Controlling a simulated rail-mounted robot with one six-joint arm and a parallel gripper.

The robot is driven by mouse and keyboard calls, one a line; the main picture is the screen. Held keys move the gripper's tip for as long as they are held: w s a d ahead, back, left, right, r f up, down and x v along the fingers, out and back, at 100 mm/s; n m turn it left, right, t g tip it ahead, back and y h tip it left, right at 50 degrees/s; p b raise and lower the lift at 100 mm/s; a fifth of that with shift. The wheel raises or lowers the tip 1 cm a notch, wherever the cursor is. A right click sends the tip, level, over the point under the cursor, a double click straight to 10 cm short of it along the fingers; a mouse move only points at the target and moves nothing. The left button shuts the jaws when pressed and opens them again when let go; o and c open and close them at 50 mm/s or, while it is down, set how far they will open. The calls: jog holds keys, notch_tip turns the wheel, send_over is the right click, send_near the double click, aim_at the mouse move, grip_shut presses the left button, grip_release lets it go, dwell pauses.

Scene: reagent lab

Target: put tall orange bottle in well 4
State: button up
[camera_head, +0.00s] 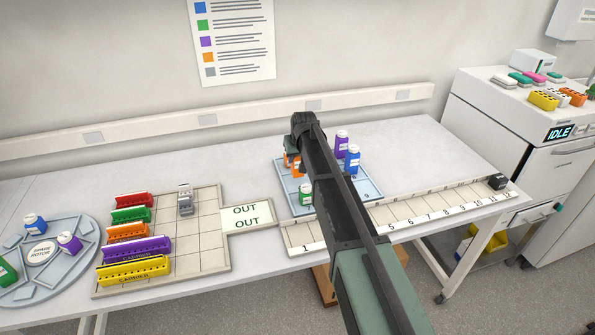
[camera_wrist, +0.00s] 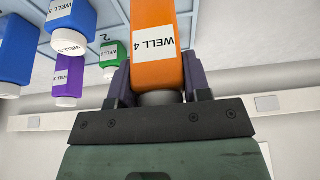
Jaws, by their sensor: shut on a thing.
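My gripper (camera_wrist: 158,88) is shut on an orange bottle (camera_wrist: 155,45) labelled "WELL 4" in the wrist view, with its grey cap between the jaws. In the head view my gripper (camera_head: 292,146) is over the left back part of the light blue tray (camera_head: 370,189). Orange (camera_head: 298,168) shows there beside my arm, which partly hides it. I cannot tell whether the bottle touches the tray. A "2" is printed on the tray in the wrist view; no well marked 4 is visible.
Green (camera_head: 305,195), purple (camera_head: 341,146) and blue (camera_head: 352,160) bottles stand on the tray close to my arm. A numbered strip (camera_head: 440,207) runs in front, partly hidden. A beige board (camera_head: 205,242) with coloured carriers and a round rotor (camera_head: 20,290) are left.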

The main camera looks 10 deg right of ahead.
aim_at(297, 163)
notch_tip(297, 163, down, 4)
jog(key=shift+r+b, duration=0.1)
jog(key=shift+b, duration=1.05)
jog(key=shift+r+p, duration=0.3)
jog(key=shift+f, duration=0.25)
jog(key=o, duration=0.9)
jog(key=shift+r, duration=0.1)
jog(key=p+v, duration=1.1)
jog(key=v, duration=0.2)
jog(key=s+f+m+g, duration=0.15)
jog(key=s+g, duration=0.35)
jog(key=s, duration=2.8)
jog(key=shift+n, duration=0.25)
jog(key=f+b, duration=0.2)
jog(key=f, duration=0.1)
jog(key=f+b, duration=0.3)
jog(key=shift+w+a, duration=0.15)
jog(key=shift+w, duration=0.1)
